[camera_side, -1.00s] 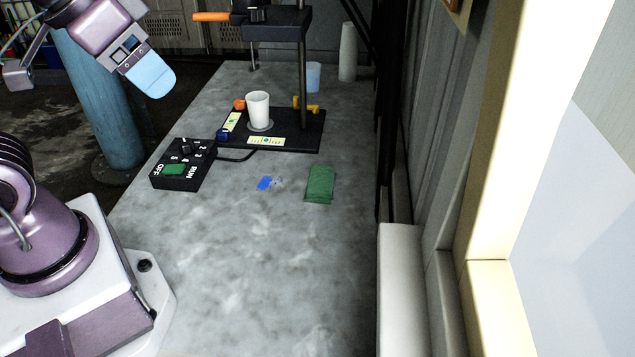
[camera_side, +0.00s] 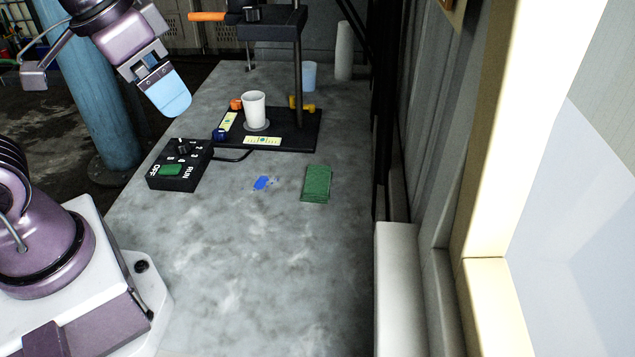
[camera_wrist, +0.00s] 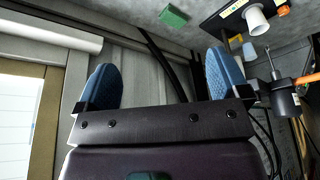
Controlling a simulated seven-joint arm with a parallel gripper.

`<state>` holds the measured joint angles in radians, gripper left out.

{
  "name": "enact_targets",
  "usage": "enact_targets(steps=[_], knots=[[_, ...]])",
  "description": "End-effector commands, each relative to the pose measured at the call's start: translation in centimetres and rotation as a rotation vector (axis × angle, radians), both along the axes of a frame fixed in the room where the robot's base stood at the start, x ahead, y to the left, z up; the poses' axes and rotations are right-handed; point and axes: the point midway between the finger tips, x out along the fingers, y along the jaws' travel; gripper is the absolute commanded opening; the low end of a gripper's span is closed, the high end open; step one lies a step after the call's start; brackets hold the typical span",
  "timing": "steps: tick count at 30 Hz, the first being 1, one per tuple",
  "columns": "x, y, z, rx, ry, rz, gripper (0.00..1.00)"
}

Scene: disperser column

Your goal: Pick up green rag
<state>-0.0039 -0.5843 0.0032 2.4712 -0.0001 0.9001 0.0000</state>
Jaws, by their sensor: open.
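The green rag (camera_side: 316,184) lies flat on the grey table, right of a small blue spill (camera_side: 262,183). It also shows at the top of the wrist view (camera_wrist: 173,16). My gripper (camera_side: 170,95) is in the air at the upper left of the side view, well away from the rag. Only one blue fingertip shows clearly there. In the wrist view my gripper (camera_wrist: 163,80) has its two blue fingers wide apart with nothing between them.
A black control box (camera_side: 180,165) with a green switch stands left of the rag. Behind is the disperser's black base (camera_side: 290,130) with a white cup (camera_side: 253,108) on it. A bluish cup (camera_side: 309,76) and a white cylinder (camera_side: 344,50) stand farther back. The table front (camera_side: 250,270) is clear.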

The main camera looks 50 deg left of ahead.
Motion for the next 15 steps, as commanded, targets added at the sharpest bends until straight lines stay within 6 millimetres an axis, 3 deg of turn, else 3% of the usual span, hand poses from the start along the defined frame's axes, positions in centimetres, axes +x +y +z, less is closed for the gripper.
enact_targets(steps=[8,15], knots=[[7.3,0.6,-3.7,-0.027,0.220,0.081,0.94],[14.4,1.4,-9.4,-0.053,0.349,0.239,0.94]])
